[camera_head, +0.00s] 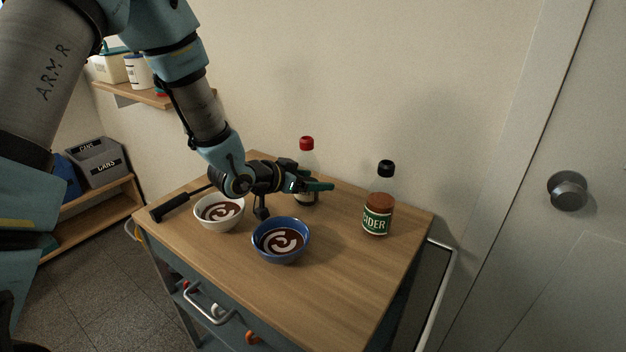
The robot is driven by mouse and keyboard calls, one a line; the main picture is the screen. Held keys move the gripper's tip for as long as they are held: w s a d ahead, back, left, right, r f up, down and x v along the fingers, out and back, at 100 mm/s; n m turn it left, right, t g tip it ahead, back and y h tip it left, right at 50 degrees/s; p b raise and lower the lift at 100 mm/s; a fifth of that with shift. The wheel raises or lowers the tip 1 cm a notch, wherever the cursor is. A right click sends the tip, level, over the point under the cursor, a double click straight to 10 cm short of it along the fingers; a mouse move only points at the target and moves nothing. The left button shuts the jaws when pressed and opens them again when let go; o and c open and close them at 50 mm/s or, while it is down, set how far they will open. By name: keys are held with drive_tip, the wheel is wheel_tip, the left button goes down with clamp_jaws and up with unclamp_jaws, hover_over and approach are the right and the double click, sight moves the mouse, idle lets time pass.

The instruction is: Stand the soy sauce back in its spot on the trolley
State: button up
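A clear bottle with a red cap (307,144) and a pale label stands upright near the back of the wooden trolley top (335,285); no soy sauce name is readable on it. My gripper (318,186) reaches in from the left, low over the trolley. One teal finger crosses in front of this bottle's body. The other finger is mostly hidden, so I cannot tell whether they press on the bottle. The bottle's base seems to be at the trolley top, but any small gap there is unclear.
A cider bottle (377,215) with a black cap stands to the right. A blue bowl (281,255) and a white bowl (219,226) stand in front and left. A black-handled tool (170,207) lies at the left edge. The front right of the top is clear.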

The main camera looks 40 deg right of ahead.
drive_tip(key=shift+o, duration=0.8)
